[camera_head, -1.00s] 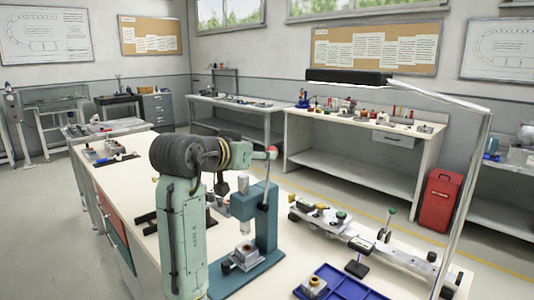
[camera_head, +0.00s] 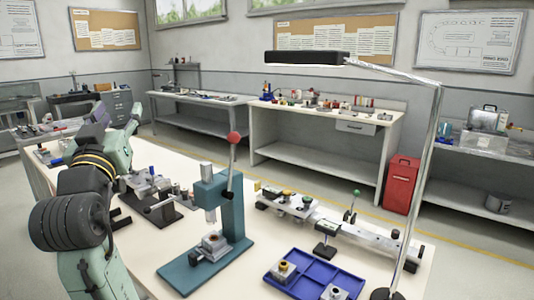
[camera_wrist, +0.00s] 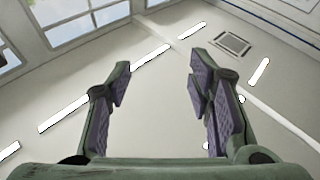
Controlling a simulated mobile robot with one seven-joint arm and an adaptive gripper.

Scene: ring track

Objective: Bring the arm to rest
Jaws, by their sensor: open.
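My arm (camera_head: 100,175) rises at the left of the head view and bends away over the left part of the workbench. Its far end points upward, and my gripper's fingers are hard to make out there. In the wrist view my gripper (camera_wrist: 158,90) is open, its two padded fingers wide apart with nothing between them. Behind the fingers are only the ceiling, its light strips and windows.
A teal press (camera_head: 222,205) with a red-knobbed lever stands right of my arm. A blue tray (camera_head: 312,276) holds small parts at the front. A lamp post (camera_head: 428,170) rises at the right. A long metal track (camera_head: 340,228) lies behind the tray.

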